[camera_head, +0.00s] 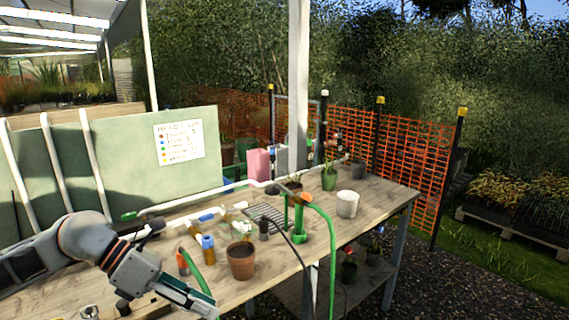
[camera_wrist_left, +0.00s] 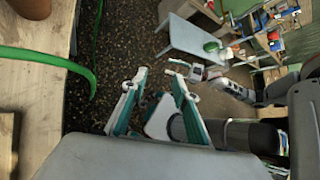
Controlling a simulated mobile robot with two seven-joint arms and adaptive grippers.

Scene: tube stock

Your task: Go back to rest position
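My left arm comes in from the left in the head view. Its gripper (camera_head: 192,298) is low over the near edge of the wooden table (camera_head: 370,198), close to a terracotta pot (camera_head: 240,262). In the left wrist view the two fingers of my left gripper (camera_wrist_left: 152,95) stand apart, with only dark gravel between them, so it is open and empty. The table edge shows at the left of that view, with part of a brown pot (camera_wrist_left: 32,8) at the top. My right gripper cannot be made out in the head view.
A green hose (camera_head: 331,250) arches over the table's front edge and hangs down. Small bottles (camera_head: 208,248), a white pot (camera_head: 347,204) and a green potted plant (camera_head: 329,178) stand on the table. A green board (camera_head: 110,160) stands behind it. Orange mesh fencing (camera_head: 415,150) lies beyond.

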